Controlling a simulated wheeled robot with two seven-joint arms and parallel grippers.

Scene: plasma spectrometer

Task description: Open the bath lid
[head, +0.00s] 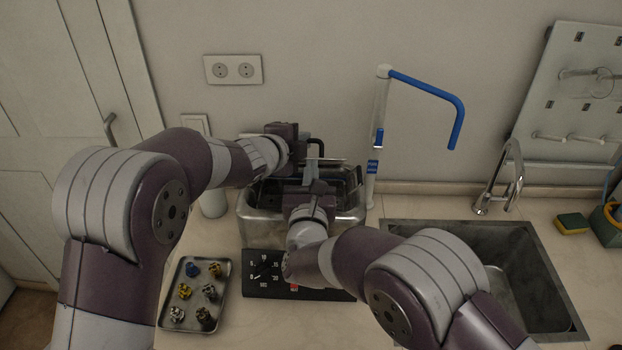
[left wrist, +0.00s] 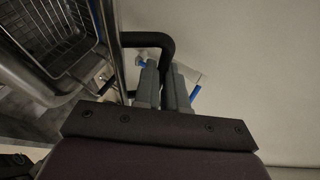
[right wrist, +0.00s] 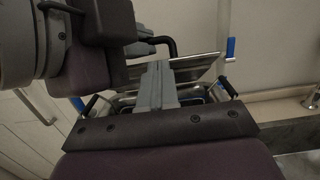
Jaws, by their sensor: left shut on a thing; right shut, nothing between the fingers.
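The metal bath (head: 350,213) stands at the back middle of the counter with its basin exposed. Its lid (right wrist: 200,66) is raised and tilted at the rear of the basin; it shows nearly edge-on in the left wrist view (left wrist: 108,40). My left gripper (head: 303,147) is shut on the lid's black handle (left wrist: 165,50) behind the bath. The exact contact is partly hidden by the fingers. My right gripper (head: 312,165) is shut and empty over the basin, its fingers (right wrist: 155,72) pointing toward the lid; I cannot tell whether they touch it.
A wire basket (left wrist: 65,30) sits in the bath. A control box with a dial (head: 262,272) is in front of it. A tray of small parts (head: 177,328) lies front left. A blue-armed stand (head: 372,175) rises close to the bath's right; a sink (head: 500,285) is further right.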

